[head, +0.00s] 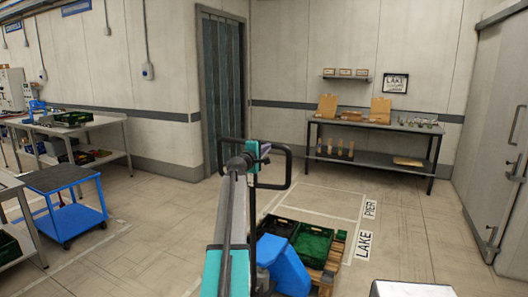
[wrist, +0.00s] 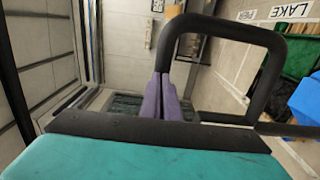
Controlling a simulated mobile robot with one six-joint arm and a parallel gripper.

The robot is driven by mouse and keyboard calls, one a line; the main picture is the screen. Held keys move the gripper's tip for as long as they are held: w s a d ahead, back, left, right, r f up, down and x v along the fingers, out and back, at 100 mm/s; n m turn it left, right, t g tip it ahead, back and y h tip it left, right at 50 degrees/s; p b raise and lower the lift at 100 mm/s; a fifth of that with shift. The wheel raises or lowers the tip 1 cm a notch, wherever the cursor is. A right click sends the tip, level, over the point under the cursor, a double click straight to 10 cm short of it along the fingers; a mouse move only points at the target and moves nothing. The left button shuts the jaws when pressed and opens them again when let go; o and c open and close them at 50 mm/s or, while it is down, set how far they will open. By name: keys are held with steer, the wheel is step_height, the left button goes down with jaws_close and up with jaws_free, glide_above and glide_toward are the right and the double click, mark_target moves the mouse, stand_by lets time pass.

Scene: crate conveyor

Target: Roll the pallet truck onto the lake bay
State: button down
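The pallet truck (head: 284,262) is blue, with a black loop handle (head: 288,168), at the lower centre of the head view. Its pallet (head: 325,277) carries green crates. My arm hides part of the truck.
A blue cart (head: 62,181) stands at left, near workbenches (head: 110,122). A dark table (head: 385,132) with boxes stands against the back wall. A grey door (head: 502,130) is at right. The floor between bay and back table is clear. A white-topped object (head: 412,289) is at lower right.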

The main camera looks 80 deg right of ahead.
steer(key=b+x, duration=0.1)
steer(key=x, duration=0.7)
steer(key=shift+d, duration=0.4)
steer(key=shift+a+f, duration=0.1)
steer(key=shift+a, duration=0.05)
steer(key=b+v, duration=0.2)
steer(key=v, duration=0.8)
stand_by(1.0)
stand_by(0.4)
